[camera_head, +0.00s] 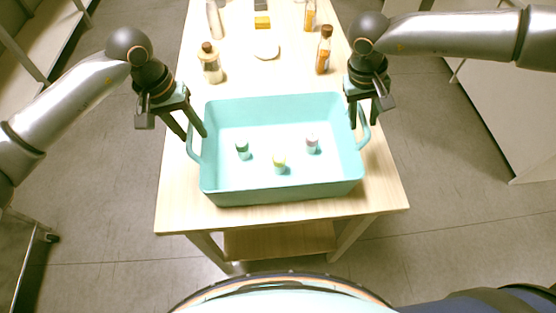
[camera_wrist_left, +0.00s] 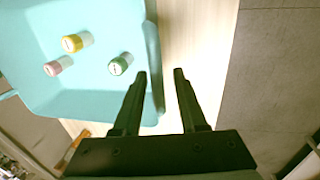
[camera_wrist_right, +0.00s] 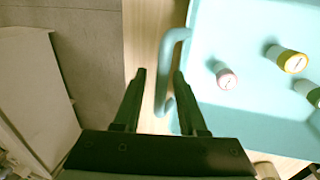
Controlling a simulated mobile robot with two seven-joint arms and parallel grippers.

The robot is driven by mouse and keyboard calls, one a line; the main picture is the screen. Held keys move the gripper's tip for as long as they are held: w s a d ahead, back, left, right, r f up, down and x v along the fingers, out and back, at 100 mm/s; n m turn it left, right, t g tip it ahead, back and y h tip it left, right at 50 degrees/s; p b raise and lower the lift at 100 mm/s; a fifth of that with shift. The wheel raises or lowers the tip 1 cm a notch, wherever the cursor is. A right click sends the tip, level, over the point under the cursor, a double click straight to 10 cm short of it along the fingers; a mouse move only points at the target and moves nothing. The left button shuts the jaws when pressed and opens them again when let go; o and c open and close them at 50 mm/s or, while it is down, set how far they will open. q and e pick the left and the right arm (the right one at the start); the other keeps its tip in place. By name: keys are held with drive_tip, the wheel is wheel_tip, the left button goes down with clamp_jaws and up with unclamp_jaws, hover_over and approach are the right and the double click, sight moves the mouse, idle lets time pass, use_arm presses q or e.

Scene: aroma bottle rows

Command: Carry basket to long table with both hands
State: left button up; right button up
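The teal basket (camera_head: 285,193) stands upright on a small wooden table (camera_head: 180,205), with three small bottles inside: a green-capped one (camera_head: 242,149), a yellow-capped one (camera_head: 280,162) and a pink-capped one (camera_head: 312,143). My left gripper (camera_head: 196,137) is open at the basket's left handle (camera_head: 193,146); the handle edge shows between its fingers in the left wrist view (camera_wrist_left: 160,74). My right gripper (camera_head: 364,124) is open at the right handle (camera_head: 364,130). In the right wrist view that handle (camera_wrist_right: 163,85) lies between its parted fingers. I cannot tell whether the fingers touch either handle.
Brown-capped bottles (camera_head: 210,64) (camera_head: 324,50), a white dish (camera_head: 266,50) and a yellow-and-black item (camera_head: 262,18) stand behind the basket. White furniture (camera_head: 480,100) is at the right and a shelf (camera_head: 45,40) at upper left. Floor on both sides is clear.

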use_arm(q)
drive_tip(key=shift+o, duration=0.2)
drive_tip(key=shift+d, duration=0.1)
use_arm(e)
drive_tip(key=shift+o, duration=0.2)
drive_tip(key=shift+a, duration=0.1)
use_arm(q)
drive_tip(key=shift+r, duration=0.2)
use_arm(e)
drive_tip(key=shift+r, duration=0.1)
use_arm(q)
wheel_tip(320, 180, up, 11)
drive_tip(key=a, duration=0.2)
drive_tip(key=shift+a+r, duration=0.15)
drive_tip(key=shift+r, duration=0.05)
use_arm(e)
drive_tip(key=v, duration=1.1)
drive_tip(key=shift+r, duration=0.4)
drive_tip(key=shift+s, duration=0.1)
